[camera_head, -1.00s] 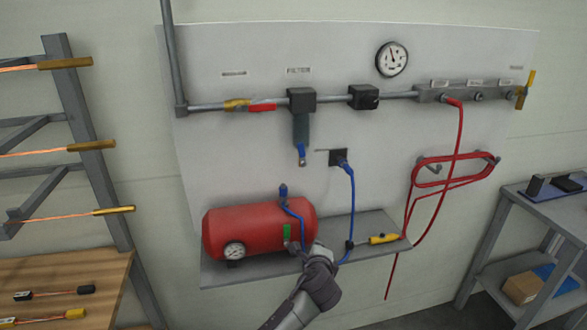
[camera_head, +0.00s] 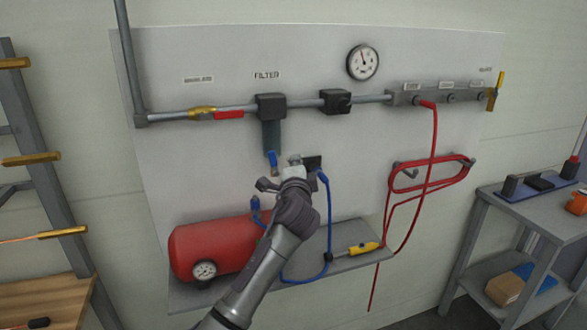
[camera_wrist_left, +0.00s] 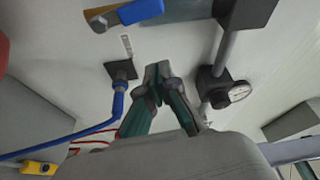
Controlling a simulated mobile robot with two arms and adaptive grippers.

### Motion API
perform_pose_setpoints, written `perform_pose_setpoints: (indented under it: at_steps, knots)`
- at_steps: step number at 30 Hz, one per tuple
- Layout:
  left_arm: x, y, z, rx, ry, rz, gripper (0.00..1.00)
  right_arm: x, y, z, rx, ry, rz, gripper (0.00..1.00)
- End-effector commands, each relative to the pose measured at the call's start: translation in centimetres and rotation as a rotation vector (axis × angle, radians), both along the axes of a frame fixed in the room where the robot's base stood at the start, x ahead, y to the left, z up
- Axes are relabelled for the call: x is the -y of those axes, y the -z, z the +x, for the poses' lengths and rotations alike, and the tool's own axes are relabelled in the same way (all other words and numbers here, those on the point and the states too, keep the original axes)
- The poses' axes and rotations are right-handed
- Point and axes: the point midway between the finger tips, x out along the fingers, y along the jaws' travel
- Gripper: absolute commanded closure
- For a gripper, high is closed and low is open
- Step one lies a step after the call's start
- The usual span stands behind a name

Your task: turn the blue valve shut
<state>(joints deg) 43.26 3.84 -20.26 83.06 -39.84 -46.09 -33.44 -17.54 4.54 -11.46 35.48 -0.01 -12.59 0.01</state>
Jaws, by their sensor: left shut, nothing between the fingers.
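The filter's drain valve with a blue handle (camera_head: 272,159) hangs below the filter bowl in the head view. It also shows at the upper left of the left wrist view, as a blue handle (camera_wrist_left: 140,11) on a brass-coloured stem. A second blue fitting (camera_head: 256,204) stands on top of the red tank. My left gripper (camera_head: 291,166) is raised in front of the panel, just right of and slightly below the filter valve. In the left wrist view its fingers (camera_wrist_left: 158,70) are together and empty, apart from the blue handle. My right gripper is not in view.
A black wall outlet (camera_head: 313,163) with a blue hose is close behind my gripper. The red tank (camera_head: 208,245) and a yellow tool (camera_head: 363,248) lie on the shelf below. A red hose (camera_head: 432,175) hangs at the right. The pipe (camera_head: 237,110) runs above.

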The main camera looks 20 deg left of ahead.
Motion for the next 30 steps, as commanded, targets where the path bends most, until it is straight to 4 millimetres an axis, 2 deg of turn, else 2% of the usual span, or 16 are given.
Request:
perform_pose_setpoints:
  at_steps: [3, 8, 12, 17, 30]
  knots:
    - [-0.6, -0.3, 2.1, -0.001, -0.001, 0.001, 1.00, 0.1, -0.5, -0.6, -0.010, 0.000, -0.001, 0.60]
    - [-1.1, -0.4, 4.2, -0.002, 0.000, 0.000, 1.00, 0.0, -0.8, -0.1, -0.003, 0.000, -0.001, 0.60]
    - [-2.8, 0.0, 2.8, -0.003, -0.001, 0.002, 1.00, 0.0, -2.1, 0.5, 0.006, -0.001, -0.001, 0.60]
    - [-3.9, 0.3, 2.0, -0.001, 0.000, 0.002, 1.00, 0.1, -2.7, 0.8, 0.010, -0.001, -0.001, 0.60]
    - [-4.3, 0.6, 1.7, -0.001, 0.001, 0.001, 1.00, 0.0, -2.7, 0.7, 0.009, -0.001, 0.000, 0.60]
